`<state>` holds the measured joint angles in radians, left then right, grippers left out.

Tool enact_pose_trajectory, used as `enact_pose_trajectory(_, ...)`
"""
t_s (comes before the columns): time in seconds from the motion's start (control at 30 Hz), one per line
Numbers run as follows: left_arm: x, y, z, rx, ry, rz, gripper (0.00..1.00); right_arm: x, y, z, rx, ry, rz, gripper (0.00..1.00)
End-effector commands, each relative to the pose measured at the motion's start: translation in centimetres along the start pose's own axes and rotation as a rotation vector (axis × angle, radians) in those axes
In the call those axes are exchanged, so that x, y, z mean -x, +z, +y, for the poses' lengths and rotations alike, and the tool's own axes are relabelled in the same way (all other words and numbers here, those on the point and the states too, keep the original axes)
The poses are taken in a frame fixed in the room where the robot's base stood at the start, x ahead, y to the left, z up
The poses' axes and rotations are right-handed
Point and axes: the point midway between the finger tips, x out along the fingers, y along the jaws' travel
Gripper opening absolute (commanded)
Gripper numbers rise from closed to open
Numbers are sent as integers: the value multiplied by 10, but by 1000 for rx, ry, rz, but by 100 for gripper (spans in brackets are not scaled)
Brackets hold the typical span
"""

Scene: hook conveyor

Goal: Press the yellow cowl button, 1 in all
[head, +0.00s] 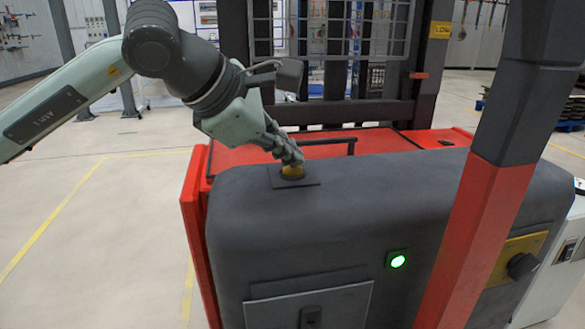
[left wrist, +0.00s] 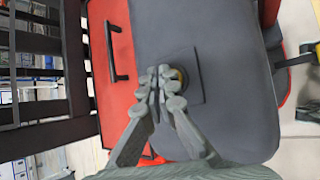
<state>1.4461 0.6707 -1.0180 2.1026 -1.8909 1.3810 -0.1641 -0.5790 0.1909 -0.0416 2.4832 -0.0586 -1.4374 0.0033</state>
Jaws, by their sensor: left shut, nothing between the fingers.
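The yellow cowl button (head: 291,172) sits on a dark square plate (head: 310,184) on top of the grey cowl (head: 340,220). My left gripper (head: 294,160) is shut and empty, its fingertips down at the button and covering part of it. In the left wrist view the shut fingertips (left wrist: 165,80) overlap the button (left wrist: 181,77), of which only an edge shows. I cannot tell whether the button is pressed down. My right gripper is not in view.
A green lamp (head: 397,260) glows on the cowl's front. A red and grey post (head: 480,200) rises at the right. A black handle (head: 325,142) stands on the red deck behind the cowl. Open floor (head: 90,210) lies to the left.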

Motion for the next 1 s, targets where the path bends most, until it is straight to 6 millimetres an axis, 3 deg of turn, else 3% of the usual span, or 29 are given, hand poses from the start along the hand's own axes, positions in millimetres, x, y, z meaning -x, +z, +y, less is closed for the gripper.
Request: enact_pose_trajectory(1.0,1,0,1,0,-1,2,0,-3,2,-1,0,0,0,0)
